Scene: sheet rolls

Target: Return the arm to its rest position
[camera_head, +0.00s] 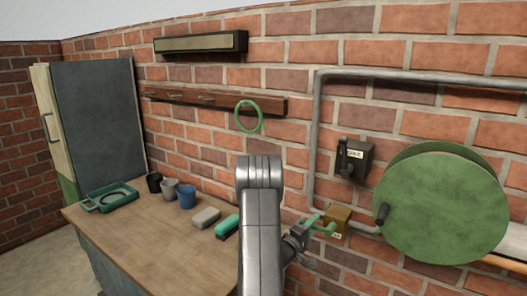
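My grey arm (262,225) rises in the lower middle of the head view, in front of the workbench's right end. My gripper (304,232) shows small at the right of the arm, close to a green lever (323,226) on a brass valve box (340,219). I cannot tell whether the gripper touches the lever. The fingers are too small and partly hidden to tell whether they are open or shut.
The wooden workbench (150,236) holds a green tray (110,196), several cups and two brushes or blocks. A pipe (316,140), a black switch box (354,158) and a large green reel (440,205) are on the brick wall. A green ring (258,120) hangs from a rail.

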